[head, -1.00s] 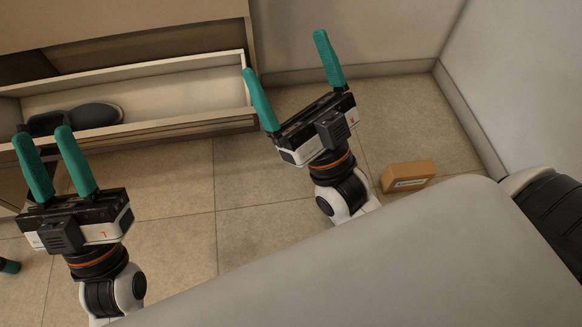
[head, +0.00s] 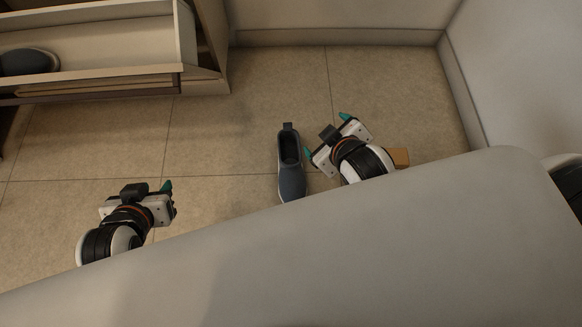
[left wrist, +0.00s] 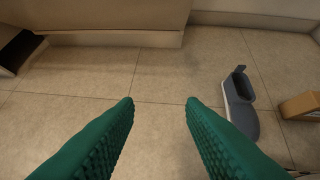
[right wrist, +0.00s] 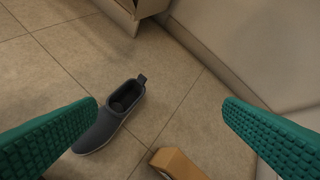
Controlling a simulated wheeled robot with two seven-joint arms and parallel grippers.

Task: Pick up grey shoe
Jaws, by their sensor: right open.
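A grey shoe (head: 291,170) with a pale sole and a heel tab stands upright on the tiled floor, left of my right gripper (head: 327,134). It also shows in the left wrist view (left wrist: 240,105) at the right and in the right wrist view (right wrist: 108,118) left of centre. My right gripper is open and empty, its fingers (right wrist: 160,102) wide apart above the floor, with the shoe close to the left finger. My left gripper (head: 168,192) is open and empty, over bare floor well left of the shoe (left wrist: 160,102). A second dark grey shoe (head: 30,62) lies in the open drawer.
A cabinet with the open drawer (head: 120,70) stands at the upper left. A small orange-brown box (head: 400,157) lies right of the shoe, partly hidden by my right arm. Walls (head: 520,80) close off the back and right. The floor between cabinet and shoe is clear.

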